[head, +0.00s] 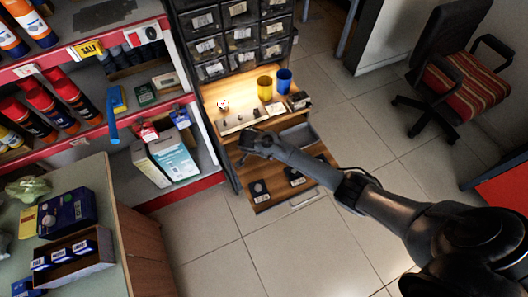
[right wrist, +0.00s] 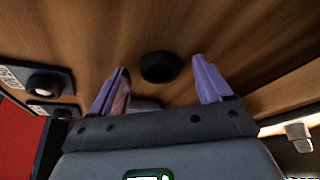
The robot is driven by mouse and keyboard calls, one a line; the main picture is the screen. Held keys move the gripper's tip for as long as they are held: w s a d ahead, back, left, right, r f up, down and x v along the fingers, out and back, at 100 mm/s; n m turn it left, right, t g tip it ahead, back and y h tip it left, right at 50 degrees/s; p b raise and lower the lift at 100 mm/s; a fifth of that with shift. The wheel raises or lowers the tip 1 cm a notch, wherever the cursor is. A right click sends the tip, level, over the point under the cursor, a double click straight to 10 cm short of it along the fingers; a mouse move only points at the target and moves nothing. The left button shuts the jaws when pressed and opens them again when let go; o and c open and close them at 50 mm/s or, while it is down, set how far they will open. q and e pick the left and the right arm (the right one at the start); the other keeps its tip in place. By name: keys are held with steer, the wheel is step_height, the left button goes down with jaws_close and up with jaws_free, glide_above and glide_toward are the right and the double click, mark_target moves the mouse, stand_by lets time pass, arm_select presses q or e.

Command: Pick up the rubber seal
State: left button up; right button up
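A small black round piece, which looks like the rubber seal (right wrist: 160,67), lies on a brown wooden surface in the right wrist view. My right gripper (right wrist: 160,80) is open, with its two purple fingers apart, one on each side of the seal in the picture. I see no contact between fingers and seal, and the height gap is hard to judge. In the head view my right gripper (head: 248,144) is over the wooden drawer unit, and I cannot make out the seal there. My left gripper is not in view.
Black holders with round parts (right wrist: 45,83) and labels sit left of the fingers. In the head view, dark parts (head: 258,188) lie in an open drawer. A yellow cup (head: 264,88) and a blue cup (head: 284,81) stand on the lit shelf behind. Stocked shelves are at left.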

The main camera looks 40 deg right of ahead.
steer(key=c, duration=1)
steer(key=shift+c, duration=0.2)
steer(key=shift+r, duration=0.1)
